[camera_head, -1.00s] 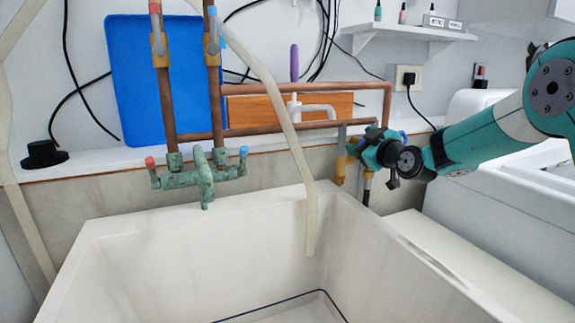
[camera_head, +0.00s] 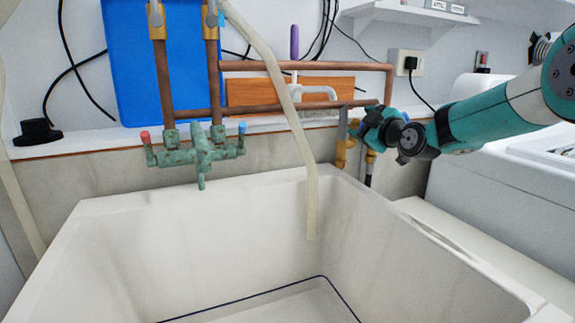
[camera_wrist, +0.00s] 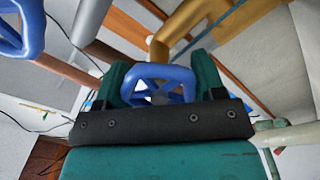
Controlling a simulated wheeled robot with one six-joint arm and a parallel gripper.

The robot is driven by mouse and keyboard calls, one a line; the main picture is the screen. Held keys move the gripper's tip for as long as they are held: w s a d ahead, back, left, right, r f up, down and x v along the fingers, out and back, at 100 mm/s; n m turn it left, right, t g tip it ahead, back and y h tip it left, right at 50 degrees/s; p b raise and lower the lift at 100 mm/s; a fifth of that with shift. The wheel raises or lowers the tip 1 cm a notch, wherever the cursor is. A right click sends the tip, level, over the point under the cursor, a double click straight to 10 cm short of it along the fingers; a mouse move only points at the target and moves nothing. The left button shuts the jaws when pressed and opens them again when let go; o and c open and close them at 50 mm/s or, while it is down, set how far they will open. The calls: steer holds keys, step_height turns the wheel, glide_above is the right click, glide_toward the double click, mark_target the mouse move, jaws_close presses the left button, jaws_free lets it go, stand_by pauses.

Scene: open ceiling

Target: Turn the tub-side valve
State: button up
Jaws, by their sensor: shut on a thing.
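My gripper (camera_head: 370,122) is at the pipework just beyond the tub's right back corner. In the wrist view, its two green fingers stand on either side of a blue valve handwheel (camera_wrist: 158,71) and are shut on it. A second blue handwheel (camera_wrist: 20,30) shows at the top left there, apart from the fingers. A brass valve body (camera_head: 342,152) hangs below the copper pipe beside my gripper. My gripper hides most of the handles in the head view. I cannot tell from these frames which handwheel is the tub-side one.
The white tub (camera_head: 240,225) fills the front middle. A green tap with red and blue knobs (camera_head: 198,150) is above its back edge. A pale hose (camera_head: 285,105) hangs into the tub. Copper pipes (camera_head: 300,66) run along the wall. A white machine (camera_head: 500,165) stands at the right.

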steer(key=shift+a, duration=0.1)
steer(key=shift+f+n+b, duration=0.15)
steer(key=shift+n+b, duration=0.35)
steer(key=shift+b, duration=0.15)
steer(key=shift+n+b, duration=1.1)
steer(key=shift+b, duration=0.5)
steer(key=shift+n+b, duration=0.3)
steer(key=shift+n, duration=0.1)
steer(key=shift+s+f+n+b, duration=0.1)
steer(key=shift+n+b, duration=1)
steer(key=shift+b, duration=0.5)
steer(key=shift+n+b, duration=0.5)
steer(key=shift+n+b, duration=0.3)
steer(key=shift+b, duration=0.05)
